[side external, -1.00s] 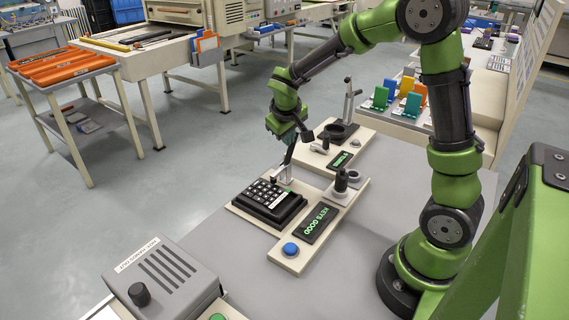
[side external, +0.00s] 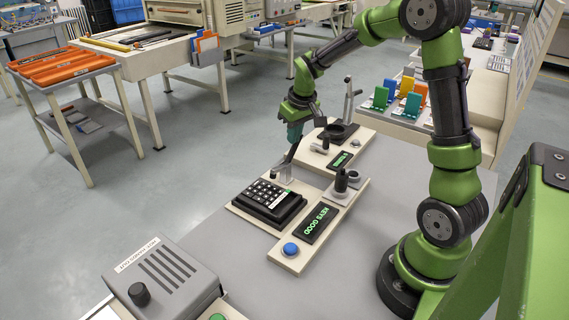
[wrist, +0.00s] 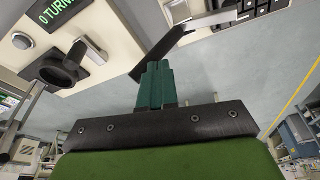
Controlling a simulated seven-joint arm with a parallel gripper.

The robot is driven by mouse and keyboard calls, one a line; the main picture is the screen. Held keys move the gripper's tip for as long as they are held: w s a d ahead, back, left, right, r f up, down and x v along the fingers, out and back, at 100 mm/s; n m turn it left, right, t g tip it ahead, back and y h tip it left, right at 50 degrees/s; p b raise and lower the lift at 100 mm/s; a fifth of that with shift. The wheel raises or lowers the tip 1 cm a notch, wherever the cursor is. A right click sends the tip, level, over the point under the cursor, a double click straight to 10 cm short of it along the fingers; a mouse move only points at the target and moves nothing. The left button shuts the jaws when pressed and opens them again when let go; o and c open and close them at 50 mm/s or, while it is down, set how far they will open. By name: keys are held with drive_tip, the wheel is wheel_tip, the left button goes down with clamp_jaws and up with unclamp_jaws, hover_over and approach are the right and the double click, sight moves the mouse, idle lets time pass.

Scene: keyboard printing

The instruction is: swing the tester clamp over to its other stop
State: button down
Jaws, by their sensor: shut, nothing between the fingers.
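The tester clamp's black lever (side external: 291,153) stands tilted on a pale bracket (side external: 283,175) at the back edge of the keypad tester. The black keypad (side external: 268,202) sits in front of it on the cream base. In the wrist view the lever (wrist: 165,48) runs slantwise just beyond my fingertips, with its metal arm (wrist: 205,22) reaching toward the keypad (wrist: 250,8). My gripper (side external: 294,135) is shut and empty at the lever's upper end. In the wrist view its teal fingers (wrist: 157,75) appear at the lever's side; I cannot tell whether they touch it.
A display (side external: 318,222) reading "KEYS GOOD", a blue button (side external: 290,249) and a black knob (side external: 341,181) are on the tester's base. Behind stands a second station with a black ring (side external: 338,131) and an upright post (side external: 347,100). A grey box (side external: 165,275) is at front left.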

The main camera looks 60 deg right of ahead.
drive_tip(key=d+f+y, duration=0.1)
drive_tip(key=y, duration=0.1)
drive_tip(key=d+y, duration=0.1)
drive_tip(key=shift+d+f+m+y, duration=0.3)
drive_tip(key=shift+d+f+y, duration=0.55)
drive_tip(key=shift+f+y, duration=0.2)
drive_tip(key=shift+f, duration=0.1)
drive_tip(key=shift+d+f+y, duration=0.4)
drive_tip(key=shift+f+y, duration=0.2)
drive_tip(key=shift+f, duration=0.15)
drive_tip(key=shift+d+f+y, duration=0.45)
drive_tip(key=shift+f+y, duration=0.2)
drive_tip(key=shift+f, duration=0.1)
drive_tip(key=shift+f, duration=0.2)
